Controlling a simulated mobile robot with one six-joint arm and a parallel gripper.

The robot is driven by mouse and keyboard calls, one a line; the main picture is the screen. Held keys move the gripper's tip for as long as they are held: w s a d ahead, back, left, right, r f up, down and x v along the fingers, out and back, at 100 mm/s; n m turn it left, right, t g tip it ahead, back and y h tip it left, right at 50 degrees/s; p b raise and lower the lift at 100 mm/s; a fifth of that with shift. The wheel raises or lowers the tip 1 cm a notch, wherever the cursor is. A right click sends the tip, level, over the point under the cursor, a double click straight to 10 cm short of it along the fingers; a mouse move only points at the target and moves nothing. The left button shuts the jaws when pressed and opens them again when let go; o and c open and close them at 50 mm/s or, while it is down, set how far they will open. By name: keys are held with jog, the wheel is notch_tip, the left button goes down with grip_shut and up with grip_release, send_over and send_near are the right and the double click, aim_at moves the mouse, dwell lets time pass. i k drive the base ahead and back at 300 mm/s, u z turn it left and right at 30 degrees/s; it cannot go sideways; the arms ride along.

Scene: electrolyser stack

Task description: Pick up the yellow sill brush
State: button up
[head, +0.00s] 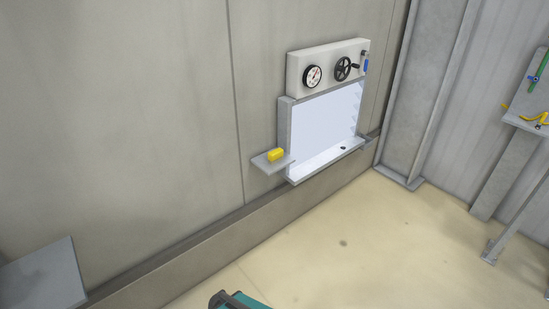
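A small yellow block (275,155), which looks like the sill brush, lies on a small grey side shelf (262,165). The shelf juts from the wall at the left of a lit, pale recess. No bristles can be made out at this distance. My gripper is not in view, and nothing touches the yellow block.
A white panel above the recess (325,120) carries a gauge (312,76) and a black handwheel (343,68). A small dark thing (343,148) lies on the sill. A grey ledge (42,275) is at lower left. A rack (525,118) with yellow and green items stands right. The floor between is clear.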

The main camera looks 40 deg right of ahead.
aim_at(274, 156)
jog(key=z, duration=0.05)
jog(key=i, duration=0.9)
